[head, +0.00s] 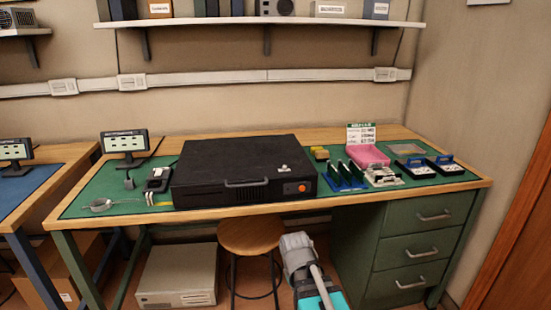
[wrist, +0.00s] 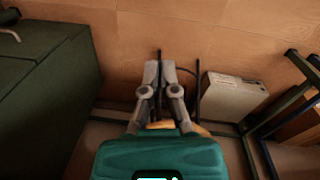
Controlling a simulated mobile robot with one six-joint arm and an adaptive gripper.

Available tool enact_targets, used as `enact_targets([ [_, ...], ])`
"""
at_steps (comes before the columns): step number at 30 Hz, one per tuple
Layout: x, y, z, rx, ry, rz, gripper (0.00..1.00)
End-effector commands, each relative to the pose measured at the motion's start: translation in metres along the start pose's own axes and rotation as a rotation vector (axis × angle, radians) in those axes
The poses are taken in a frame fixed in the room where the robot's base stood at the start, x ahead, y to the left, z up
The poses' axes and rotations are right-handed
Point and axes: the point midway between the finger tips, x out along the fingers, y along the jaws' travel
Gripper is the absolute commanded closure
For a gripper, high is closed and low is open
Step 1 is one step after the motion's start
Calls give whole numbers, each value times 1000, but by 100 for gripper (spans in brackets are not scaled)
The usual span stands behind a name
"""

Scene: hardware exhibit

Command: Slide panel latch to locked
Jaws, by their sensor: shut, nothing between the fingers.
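A black case (head: 235,165) lies flat on the green mat of the workbench in the head view, with a grey handle and an orange button on its front. A small pale fitting (head: 283,168) sits on its top at the right. It may be the panel latch, but it is too small to tell its position. My gripper (wrist: 157,72) is shut and empty in the wrist view, pointing toward the wall below the bench. It is well away from the case. In the head view my arm shows at the bottom centre, below the bench edge. The case is not in the wrist view.
A wooden stool (head: 252,236) stands under the bench, close to my arm. Green drawers (head: 415,245) are at right and a beige computer case (head: 178,275) is on the floor. A pink bin (head: 367,156) and several boards and tools lie right of the black case.

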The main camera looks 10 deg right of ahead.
Motion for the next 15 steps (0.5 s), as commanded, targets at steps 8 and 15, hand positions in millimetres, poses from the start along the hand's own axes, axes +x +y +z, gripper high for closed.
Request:
enact_targets([
  [8, -48, 2, -22, -148, -16, 62, 100],
  [15, -84, 3, -40, -277, -35, 116, 100],
])
